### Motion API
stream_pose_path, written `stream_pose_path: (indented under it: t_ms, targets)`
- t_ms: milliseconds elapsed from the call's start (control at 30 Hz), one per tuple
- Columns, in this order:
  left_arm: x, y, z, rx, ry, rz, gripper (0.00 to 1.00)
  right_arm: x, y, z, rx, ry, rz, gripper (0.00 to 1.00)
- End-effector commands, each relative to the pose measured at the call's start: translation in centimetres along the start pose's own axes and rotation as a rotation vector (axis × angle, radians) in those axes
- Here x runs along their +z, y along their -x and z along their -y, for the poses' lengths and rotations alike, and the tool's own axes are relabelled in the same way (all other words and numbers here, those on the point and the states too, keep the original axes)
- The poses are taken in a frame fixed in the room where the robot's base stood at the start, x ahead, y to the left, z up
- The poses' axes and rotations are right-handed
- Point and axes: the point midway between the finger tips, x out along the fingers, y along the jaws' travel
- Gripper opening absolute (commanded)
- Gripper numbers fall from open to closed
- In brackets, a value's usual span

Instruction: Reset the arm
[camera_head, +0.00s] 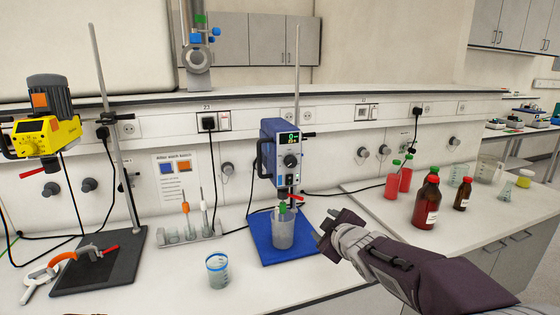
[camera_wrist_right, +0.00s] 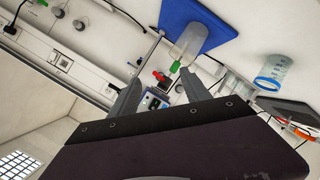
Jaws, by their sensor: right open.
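My right arm comes in from the lower right in the head view. Its gripper (camera_head: 328,232) is open and empty, in the air to the right of the blue stirrer stand. In the right wrist view the two fingers (camera_wrist_right: 160,97) are spread apart with nothing held between them. Behind them show the blue base (camera_wrist_right: 200,22) and a clear vessel with a green part (camera_wrist_right: 188,45). In the head view this vessel (camera_head: 282,232) stands on the blue base (camera_head: 262,250) under the blue stirrer. My left gripper is not in view.
A blue-rimmed beaker (camera_head: 217,270) stands on the left bench. A dark stand base (camera_head: 105,268) with an orange clamp (camera_head: 75,256) is further left. Red bottles (camera_head: 392,183) and brown bottles (camera_head: 427,203) stand on the right bench, behind my right arm.

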Motion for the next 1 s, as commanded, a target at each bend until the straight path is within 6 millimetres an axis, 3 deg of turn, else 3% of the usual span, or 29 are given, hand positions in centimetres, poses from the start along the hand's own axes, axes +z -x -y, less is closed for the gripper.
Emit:
stream_pose_path:
  t_ms: [33,100,200,300,400,567,1000]
  targets:
    - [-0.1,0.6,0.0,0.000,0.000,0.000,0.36,3.5,0.8,2.6,-0.063,-0.099,0.109,0.56]
    - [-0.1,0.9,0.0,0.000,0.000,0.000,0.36,8.5,2.4,6.9,-0.145,-0.247,0.271,0.56]
    - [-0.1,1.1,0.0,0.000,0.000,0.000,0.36,14.4,6.1,13.1,-0.248,-0.449,0.506,0.56]
    - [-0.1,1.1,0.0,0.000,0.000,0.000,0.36,18.4,10.3,18.4,-0.324,-0.620,0.718,0.56]
    - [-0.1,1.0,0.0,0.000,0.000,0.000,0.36,20.6,13.9,22.2,-0.371,-0.749,0.882,0.56]
    - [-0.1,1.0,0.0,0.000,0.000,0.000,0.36,21.4,16.9,24.5,-0.391,-0.877,1.030,0.56]
    - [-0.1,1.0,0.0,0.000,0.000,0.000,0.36,21.4,16.8,24.5,-0.384,-0.886,1.034,0.56]
